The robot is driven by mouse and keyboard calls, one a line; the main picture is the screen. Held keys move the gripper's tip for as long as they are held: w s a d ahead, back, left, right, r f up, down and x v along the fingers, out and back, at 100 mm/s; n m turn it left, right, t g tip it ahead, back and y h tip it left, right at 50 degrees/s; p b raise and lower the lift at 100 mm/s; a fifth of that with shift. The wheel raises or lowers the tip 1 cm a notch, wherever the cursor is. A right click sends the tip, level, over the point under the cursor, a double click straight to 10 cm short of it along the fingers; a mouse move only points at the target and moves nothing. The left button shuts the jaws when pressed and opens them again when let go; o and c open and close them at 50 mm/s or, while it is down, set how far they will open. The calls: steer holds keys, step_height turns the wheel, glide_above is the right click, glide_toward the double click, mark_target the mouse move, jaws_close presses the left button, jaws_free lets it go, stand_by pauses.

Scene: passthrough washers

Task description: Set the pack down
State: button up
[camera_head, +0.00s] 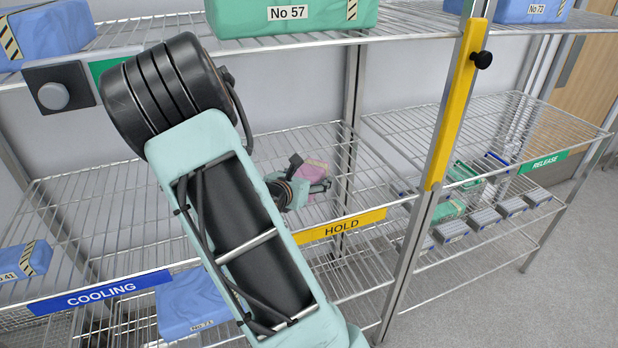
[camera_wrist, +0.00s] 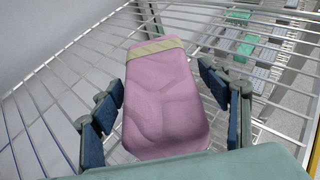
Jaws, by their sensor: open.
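A pink pack (camera_head: 316,167) with a pale band across its far end is on the wire shelf (camera_head: 270,150) behind the yellow HOLD label (camera_head: 340,226). In the wrist view the pack (camera_wrist: 165,105) appears to lie flat on the wires, between the fingers of my gripper (camera_wrist: 163,92). The fingers are open, with a gap on each side of the pack. In the head view my gripper (camera_head: 318,186) is small, low over the shelf in front of the pack, and hides part of it.
A yellow post (camera_head: 455,105) separates this bay from the RELEASE bay (camera_head: 545,160) on the right. Blue packs (camera_head: 25,262) (camera_head: 192,303) are by the COOLING label (camera_head: 100,291). Bare wire surrounds the pink pack.

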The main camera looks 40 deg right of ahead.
steer(key=shift+r, duration=0.2)
steer(key=p+v, duration=0.1)
steer(key=v, duration=1.1)
